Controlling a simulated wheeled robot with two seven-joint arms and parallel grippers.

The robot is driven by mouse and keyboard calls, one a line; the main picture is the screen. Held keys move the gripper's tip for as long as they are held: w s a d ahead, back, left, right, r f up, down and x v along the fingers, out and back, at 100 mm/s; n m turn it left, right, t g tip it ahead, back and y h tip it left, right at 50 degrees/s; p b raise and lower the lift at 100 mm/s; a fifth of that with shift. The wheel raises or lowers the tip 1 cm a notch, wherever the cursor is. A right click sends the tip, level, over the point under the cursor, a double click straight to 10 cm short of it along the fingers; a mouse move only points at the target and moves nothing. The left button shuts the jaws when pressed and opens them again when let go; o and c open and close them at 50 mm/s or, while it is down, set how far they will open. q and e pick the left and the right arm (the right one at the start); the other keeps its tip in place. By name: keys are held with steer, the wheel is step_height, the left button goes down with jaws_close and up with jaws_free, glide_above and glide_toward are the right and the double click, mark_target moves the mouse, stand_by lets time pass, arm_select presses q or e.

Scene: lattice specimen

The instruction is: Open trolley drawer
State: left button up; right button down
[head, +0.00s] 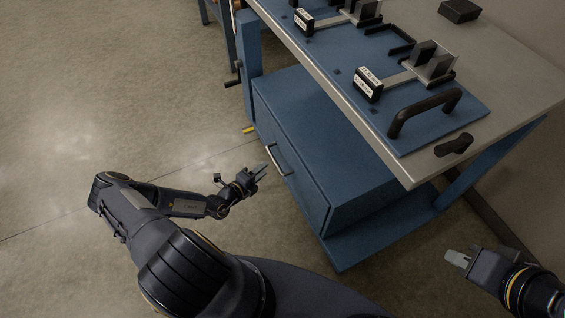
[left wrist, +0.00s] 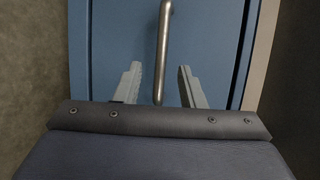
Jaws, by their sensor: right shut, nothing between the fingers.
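The blue trolley drawer (head: 300,165) sits under the workbench top, its front facing my left arm. Its front also fills the middle of the left wrist view (left wrist: 112,50). A silver bar handle (head: 279,160) is on the drawer front; it also shows in the left wrist view (left wrist: 163,50). The drawer looks shut. My left gripper (head: 264,171) is just in front of the handle. In the left wrist view its fingers (left wrist: 160,86) are apart, with the handle's end between them in the picture; I cannot tell whether they touch it. My right gripper (head: 457,258) is shut and empty, right of the trolley.
The bench top (head: 515,100) overhangs the drawer. It carries a blue plate (head: 430,128) with a black handle (head: 425,108) and clamp-like fixtures. A black block (head: 459,11) lies at the back. The floor (head: 90,80) left of the trolley is clear.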

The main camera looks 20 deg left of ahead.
mark_target(274, 159)
arm_select(q)
steer(key=b+x, duration=0.1)
steer(key=x, duration=0.6)
steer(key=shift+w+d+b, duration=0.1)
steer(key=shift+w+b, duration=0.1)
steer(key=shift+b, duration=0.2)
jaws_close()
